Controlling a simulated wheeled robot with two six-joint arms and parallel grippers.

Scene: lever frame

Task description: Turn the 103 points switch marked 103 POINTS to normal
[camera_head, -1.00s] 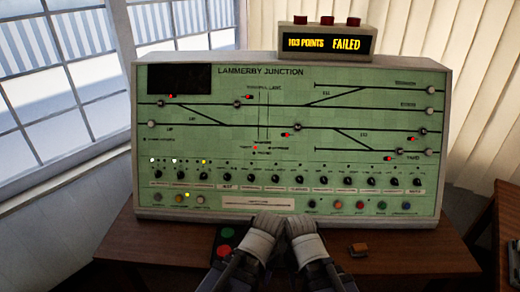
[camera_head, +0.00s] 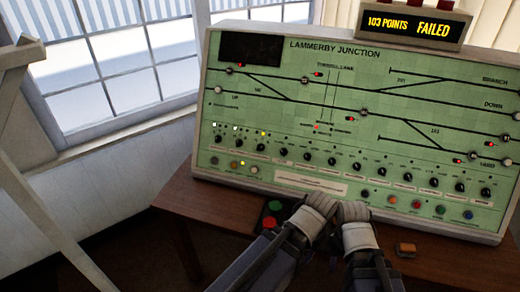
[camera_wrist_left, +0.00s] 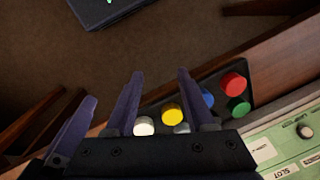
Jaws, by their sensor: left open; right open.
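The green Lammerby Junction panel (camera_head: 300,110) stands on a wooden desk. A row of small black rotary switches (camera_head: 331,161) crosses its lower part. Their labels are too small to read, so I cannot tell which one is marked 103 POINTS. My left gripper (camera_head: 322,208) and right gripper (camera_head: 350,210) are side by side in front of the panel's lower edge, apart from the switches. In the left wrist view, the left gripper's dark fingers (camera_wrist_left: 160,95) are spread with nothing held between them. The right gripper's fingertips are hard to make out.
An amber display (camera_head: 410,26) on top of the panel reads 103 POINTS FAILED. A black box with red and green buttons (camera_head: 269,215) lies left of my grippers. A small orange-brown block (camera_head: 405,250) lies on the desk at right. A window (camera_head: 120,60) is at left.

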